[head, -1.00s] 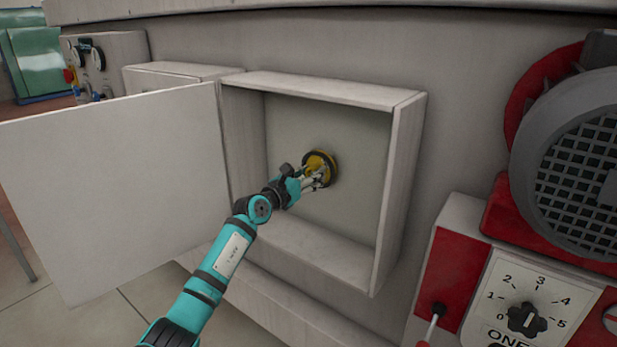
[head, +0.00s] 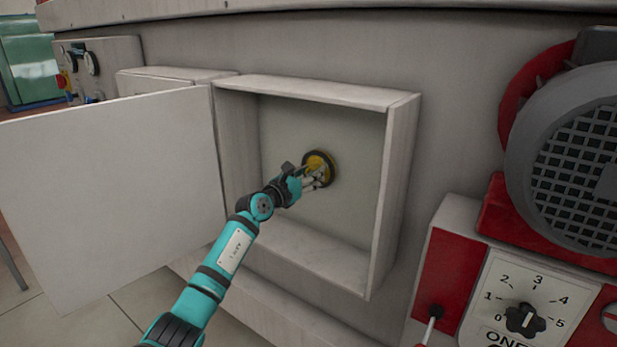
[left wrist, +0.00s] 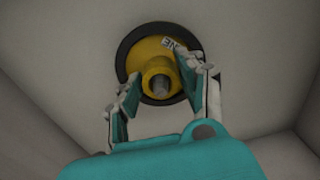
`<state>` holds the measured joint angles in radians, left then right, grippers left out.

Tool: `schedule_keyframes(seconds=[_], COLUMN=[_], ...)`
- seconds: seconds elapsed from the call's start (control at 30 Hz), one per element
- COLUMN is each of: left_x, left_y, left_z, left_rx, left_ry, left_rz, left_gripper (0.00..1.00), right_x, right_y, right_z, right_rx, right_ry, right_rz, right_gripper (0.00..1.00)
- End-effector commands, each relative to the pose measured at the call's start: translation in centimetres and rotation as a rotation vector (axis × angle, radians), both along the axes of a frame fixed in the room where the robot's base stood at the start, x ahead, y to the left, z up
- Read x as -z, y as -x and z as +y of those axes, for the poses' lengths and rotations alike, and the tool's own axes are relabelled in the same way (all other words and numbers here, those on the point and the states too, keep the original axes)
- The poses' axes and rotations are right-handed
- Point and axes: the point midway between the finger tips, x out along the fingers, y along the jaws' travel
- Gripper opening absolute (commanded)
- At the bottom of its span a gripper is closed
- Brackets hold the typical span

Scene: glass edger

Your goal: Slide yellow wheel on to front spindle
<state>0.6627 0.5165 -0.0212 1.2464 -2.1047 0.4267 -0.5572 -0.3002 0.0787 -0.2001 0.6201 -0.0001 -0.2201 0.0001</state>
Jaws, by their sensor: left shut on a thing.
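The yellow wheel (head: 317,163) with a dark rim is inside the open box, close to its back wall. It also shows in the left wrist view (left wrist: 150,52), with a grey spindle end (left wrist: 161,86) showing in its central hub. My left gripper (head: 311,180) reaches into the box from the lower left. In the left wrist view my left gripper's fingers (left wrist: 162,90) stand on either side of the yellow hub, shut on the wheel. How far the wheel sits along the spindle cannot be told. My right gripper is not in view.
The open box (head: 403,190) has walls close around my left arm. Its white door (head: 110,190) stands open at the left. A red unit with a numbered dial (head: 525,318) and a grey motor (head: 575,165) stand at the right.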

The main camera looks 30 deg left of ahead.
Motion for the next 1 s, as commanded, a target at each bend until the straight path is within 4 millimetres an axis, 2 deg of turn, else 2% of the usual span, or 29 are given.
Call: schedule_keyframes(seconds=[0.23,0.27,0.43,0.77,0.87,1.0], left_x=[-0.2,-0.2,-0.2,0.2,0.2,0.2], left_y=[-0.6,-0.6,-0.5,-0.3,0.6,3.0], left_z=[0.0,0.0,0.0,0.0,0.1,0.3], left_rx=[-0.001,-0.001,-0.001,0.0,0.0,0.0], left_ry=[0.0,0.0,0.0,0.0,-0.001,-0.004], left_rz=[-0.005,-0.005,-0.003,0.003,0.002,0.002], left_gripper=[0.0,0.43,0.65,0.66,0.66,0.66], right_x=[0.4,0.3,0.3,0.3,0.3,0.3], right_y=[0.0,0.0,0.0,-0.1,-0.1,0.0], right_z=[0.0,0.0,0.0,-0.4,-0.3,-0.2], right_rx=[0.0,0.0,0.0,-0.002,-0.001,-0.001], right_ry=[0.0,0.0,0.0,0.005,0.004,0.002], right_rz=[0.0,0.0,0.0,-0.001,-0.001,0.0], right_gripper=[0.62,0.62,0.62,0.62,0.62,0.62])
